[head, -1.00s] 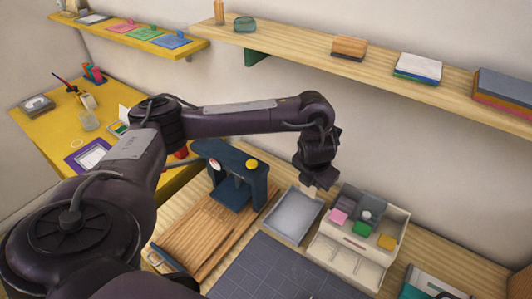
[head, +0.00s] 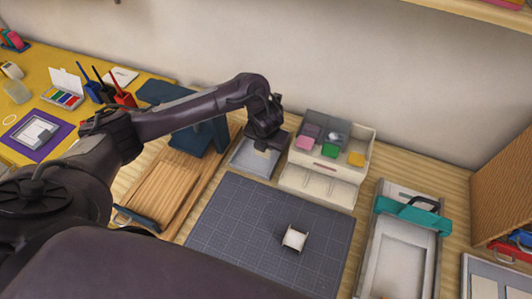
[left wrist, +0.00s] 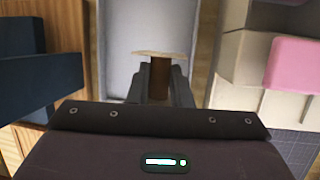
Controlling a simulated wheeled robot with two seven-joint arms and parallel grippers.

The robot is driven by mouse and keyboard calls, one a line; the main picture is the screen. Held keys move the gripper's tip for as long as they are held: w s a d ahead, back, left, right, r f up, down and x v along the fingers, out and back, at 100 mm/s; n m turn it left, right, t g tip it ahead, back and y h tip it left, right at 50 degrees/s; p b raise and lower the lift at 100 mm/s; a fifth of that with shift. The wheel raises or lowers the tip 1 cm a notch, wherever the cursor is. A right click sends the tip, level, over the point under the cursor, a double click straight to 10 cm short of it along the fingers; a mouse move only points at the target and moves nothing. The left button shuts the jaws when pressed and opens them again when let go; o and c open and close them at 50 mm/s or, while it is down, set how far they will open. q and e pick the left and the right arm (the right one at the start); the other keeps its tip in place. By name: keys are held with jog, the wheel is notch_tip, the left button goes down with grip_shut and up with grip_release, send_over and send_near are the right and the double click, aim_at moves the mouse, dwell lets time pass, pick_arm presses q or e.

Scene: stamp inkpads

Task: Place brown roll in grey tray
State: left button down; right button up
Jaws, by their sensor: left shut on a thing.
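My left gripper (head: 263,146) is over the far part of the grey tray (head: 242,169). In the left wrist view, its fingers (left wrist: 160,88) are shut on the brown roll (left wrist: 160,74), a brown cylinder with a wider, flat wooden end. The grey tray (left wrist: 120,30) lies beneath and beyond the roll in that view. I cannot tell whether the roll touches the tray's floor. In the head view the gripper mostly hides the roll. My right gripper is not in view.
A white organiser (head: 318,188) with pink, green and orange blocks stands close to the tray's right. A dark blue press (head: 200,138) and slatted wooden board (head: 172,185) are to its left. A small white spool-like item (head: 294,238) sits on the dark cutting mat (head: 235,225).

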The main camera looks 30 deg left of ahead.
pick_arm(q)
notch_tip(320, 180, down, 4)
jog(key=shift+f, duration=0.15)
jog(key=shift+f, duration=0.1)
jog(key=c, duration=1.3)
grip_release()
jog(key=shift+b, duration=0.3)
